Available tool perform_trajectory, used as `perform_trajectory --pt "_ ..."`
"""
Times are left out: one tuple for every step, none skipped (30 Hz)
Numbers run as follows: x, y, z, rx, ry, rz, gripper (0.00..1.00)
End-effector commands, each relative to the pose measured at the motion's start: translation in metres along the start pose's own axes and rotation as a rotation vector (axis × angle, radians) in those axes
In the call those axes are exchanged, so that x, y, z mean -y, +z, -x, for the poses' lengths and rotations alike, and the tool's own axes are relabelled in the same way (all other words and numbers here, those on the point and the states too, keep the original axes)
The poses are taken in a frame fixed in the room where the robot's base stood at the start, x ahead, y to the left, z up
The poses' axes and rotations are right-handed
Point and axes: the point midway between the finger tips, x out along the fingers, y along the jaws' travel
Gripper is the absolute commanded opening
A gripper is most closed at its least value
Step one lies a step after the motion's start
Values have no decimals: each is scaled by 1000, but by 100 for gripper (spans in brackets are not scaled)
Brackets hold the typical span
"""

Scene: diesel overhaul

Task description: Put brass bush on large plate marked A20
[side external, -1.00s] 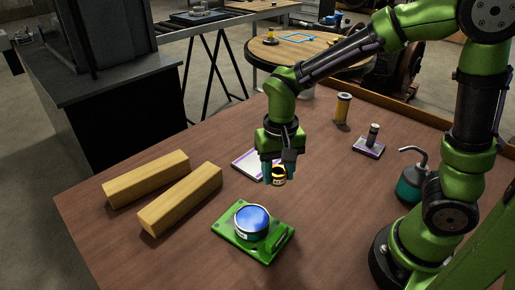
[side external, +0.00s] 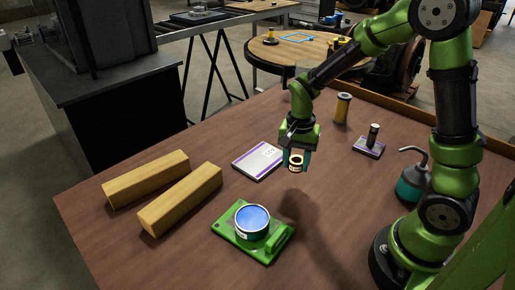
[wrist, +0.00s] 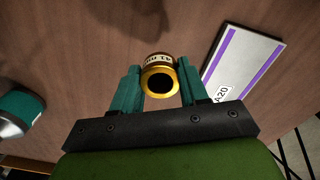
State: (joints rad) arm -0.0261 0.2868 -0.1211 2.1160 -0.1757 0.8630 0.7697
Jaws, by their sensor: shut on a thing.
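The brass bush (wrist: 159,80) is a short gold ring with a dark bore and a pale lettered label. My gripper (wrist: 160,88) is shut on it, with a teal finger on each side. In the side external view, my gripper (side external: 295,162) holds the bush (side external: 296,162) above the wooden table, just right of the large plate. The large plate (side external: 258,161) is a flat pale slab with purple stripes, lying on the table with nothing on it. In the wrist view, the plate (wrist: 245,65) is to the right of the bush, and its label reads A20.
A green fixture (side external: 226,230) bears a blue-topped round part (side external: 252,221) at the front. Two wooden beams (side external: 180,199) lie to the left. A small purple-striped plate (side external: 368,148) with a dark post, a yellow cylinder (side external: 342,108) and an oil can (side external: 413,184) stand to the right.

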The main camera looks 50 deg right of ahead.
Motion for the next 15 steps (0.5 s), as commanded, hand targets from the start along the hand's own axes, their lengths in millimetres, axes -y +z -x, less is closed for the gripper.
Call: perform_trajectory --pt "12 -8 -2 -1 -1 0 4" --pt "20 -12 -3 -1 -1 0 4" --pt "29 -17 -4 -1 -1 0 4" --pt "36 -21 -5 -2 -1 1 4" --pt "43 -25 -5 -1 0 2 4" --pt "52 -31 -7 -1 0 2 4" --pt "59 -35 -7 -1 0 2 4" --pt "66 -38 -8 -1 -1 1 4" --pt "74 -44 -9 0 -1 0 4" --pt "81 -47 -9 -1 -2 1 4" --pt "86 -51 -10 -1 -1 1 4" --pt "94 -55 -11 -1 -1 2 4" --pt "99 -58 -11 -1 -1 2 4" --pt "103 -60 -12 -1 -1 2 4" --pt "108 -63 -12 -1 -1 3 4"
